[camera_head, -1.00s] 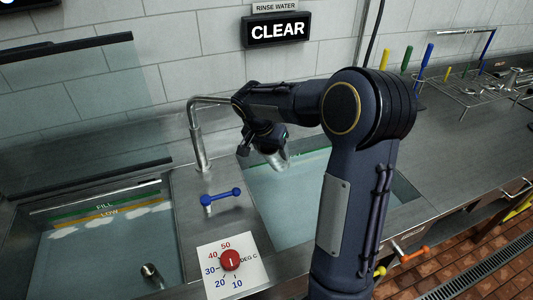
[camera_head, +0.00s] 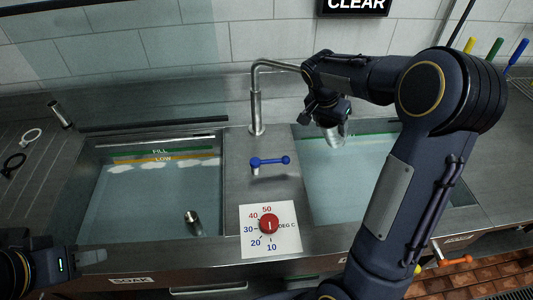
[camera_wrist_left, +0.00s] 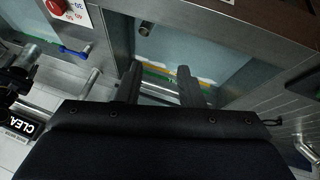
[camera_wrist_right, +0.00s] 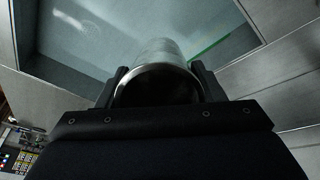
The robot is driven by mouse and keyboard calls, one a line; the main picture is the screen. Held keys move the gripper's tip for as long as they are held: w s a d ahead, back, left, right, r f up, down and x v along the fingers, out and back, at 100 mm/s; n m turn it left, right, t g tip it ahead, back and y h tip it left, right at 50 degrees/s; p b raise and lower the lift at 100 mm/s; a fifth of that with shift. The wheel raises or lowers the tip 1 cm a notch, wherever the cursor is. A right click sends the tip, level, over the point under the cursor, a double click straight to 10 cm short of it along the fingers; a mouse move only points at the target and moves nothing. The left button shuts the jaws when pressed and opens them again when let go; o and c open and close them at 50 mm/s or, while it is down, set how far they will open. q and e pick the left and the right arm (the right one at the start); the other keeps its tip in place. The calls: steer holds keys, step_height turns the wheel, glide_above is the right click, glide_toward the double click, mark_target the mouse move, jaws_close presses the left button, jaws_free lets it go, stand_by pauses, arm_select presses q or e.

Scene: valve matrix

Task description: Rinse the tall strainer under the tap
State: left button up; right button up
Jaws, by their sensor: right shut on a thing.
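My right gripper (camera_head: 328,112) is shut on a tall metal strainer (camera_head: 337,134) and holds it, tilted, over the right basin. In the right wrist view the strainer (camera_wrist_right: 160,55) is a shiny round-mouthed cylinder between the two fingers. The tap (camera_head: 256,105) rises behind the blue lever (camera_head: 270,161); its spout runs right to my right gripper, which hides its end. I see no water stream. My left gripper (camera_wrist_left: 158,67) is open and empty, with the left basin beyond its fingers. Only part of my left arm shows in the head view, at lower left.
The left basin (camera_head: 223,190) has FILL and LOW lines, a SOAK label and a small metal cylinder (camera_head: 192,222). A red temperature dial (camera_head: 269,224) sits between the basins. Another metal cylinder (camera_head: 60,114) and two rings lie at far left. The CLEAR sign (camera_head: 355,5) is cut off.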

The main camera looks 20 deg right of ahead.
arm_select(q)
steer(key=w+d+r+m+g, duration=0.1)
steer(key=w+d+r+m, duration=0.2)
steer(key=w+d+m, duration=0.45)
steer(key=m+g, duration=0.3)
steer(key=m, duration=0.9)
glide_above(264, 161)
steer(key=a, duration=0.6)
step_height(264, 161, down, 8)
steer(key=r, duration=0.1)
steer(key=shift+h, duration=0.4)
steer(key=x, duration=0.8)
steer(key=s+x, duration=0.1)
steer(key=x, duration=0.3)
jaws_close()
